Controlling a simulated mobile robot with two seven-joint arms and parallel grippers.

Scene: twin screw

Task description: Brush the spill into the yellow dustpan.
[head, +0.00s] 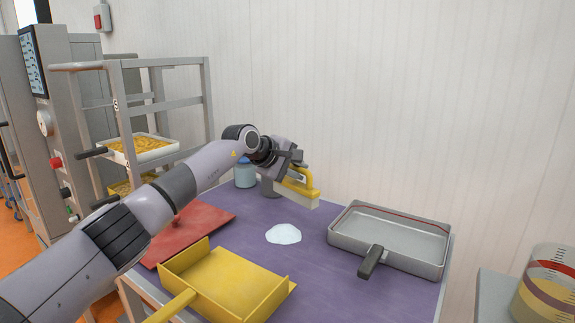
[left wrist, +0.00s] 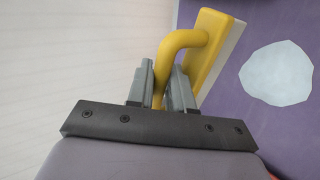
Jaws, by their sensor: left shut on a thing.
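My left gripper (head: 288,170) is shut on the yellow handle of a brush (head: 301,189). In the left wrist view, the gripper's fingers (left wrist: 163,88) close around the bent yellow handle of the brush (left wrist: 213,50). The brush is just behind the white spill (head: 283,234), apart from it. The spill also shows in the left wrist view (left wrist: 277,74) as a pale patch on the purple table. The yellow dustpan (head: 228,281) lies in front of the spill near the table's front edge. My right gripper is not in view.
The purple table top (head: 335,285) is clear to the right of the dustpan. A metal tray (head: 390,238) with a dark handle stands at the right, a red board (head: 180,236) lies at the left, and a blue-lidded jar (head: 245,176) stands behind.

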